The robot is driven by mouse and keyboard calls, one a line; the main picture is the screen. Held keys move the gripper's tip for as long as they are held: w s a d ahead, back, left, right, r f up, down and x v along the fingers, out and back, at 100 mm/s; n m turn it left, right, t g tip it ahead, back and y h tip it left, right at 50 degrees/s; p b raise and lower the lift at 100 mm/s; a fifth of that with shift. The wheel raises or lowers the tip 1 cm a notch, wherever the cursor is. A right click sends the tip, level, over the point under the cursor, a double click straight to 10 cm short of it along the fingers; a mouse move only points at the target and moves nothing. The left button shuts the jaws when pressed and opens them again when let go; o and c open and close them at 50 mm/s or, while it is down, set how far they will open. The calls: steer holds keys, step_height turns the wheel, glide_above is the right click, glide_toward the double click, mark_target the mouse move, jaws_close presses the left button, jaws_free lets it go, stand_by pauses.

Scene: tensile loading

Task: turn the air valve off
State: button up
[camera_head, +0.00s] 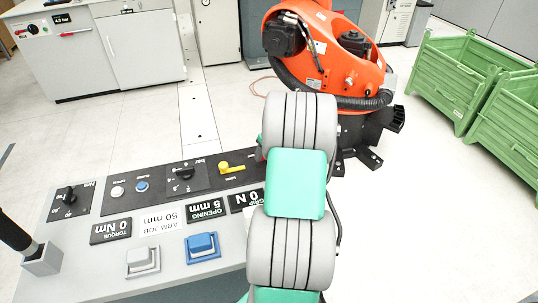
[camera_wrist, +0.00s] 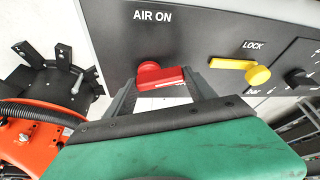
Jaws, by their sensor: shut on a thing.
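The red air valve handle (camera_wrist: 160,77) is in the middle of the wrist view, on a dark panel (camera_wrist: 195,22) under the printed words AIR ON. Its long part points to the right, roughly level. My gripper (camera_wrist: 166,92) has its two dark fingers on either side of the handle and is shut on it. The finger tips are partly hidden behind the handle and the green gripper body. In the head view my arm covers the valve and my gripper.
A yellow LOCK lever (camera_wrist: 240,70) and a black knob (camera_wrist: 298,77) sit right of the valve. The console (camera_head: 165,265) carries several buttons and displays. An orange robot (camera_head: 335,60) stands behind, with green crates (camera_head: 455,85) at the right. Floor between is clear.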

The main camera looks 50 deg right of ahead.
steer(key=shift+w+m+g+h+b, duration=0.15)
steer(key=shift+m+h+b, duration=0.15)
steer(key=shift+m, duration=0.65)
steer(key=shift+w+m+g+h+b, duration=0.15)
steer(key=shift+m+h, duration=0.25)
steer(key=shift+m, duration=0.55)
steer(key=o, duration=1.4)
steer(key=v, duration=0.8)
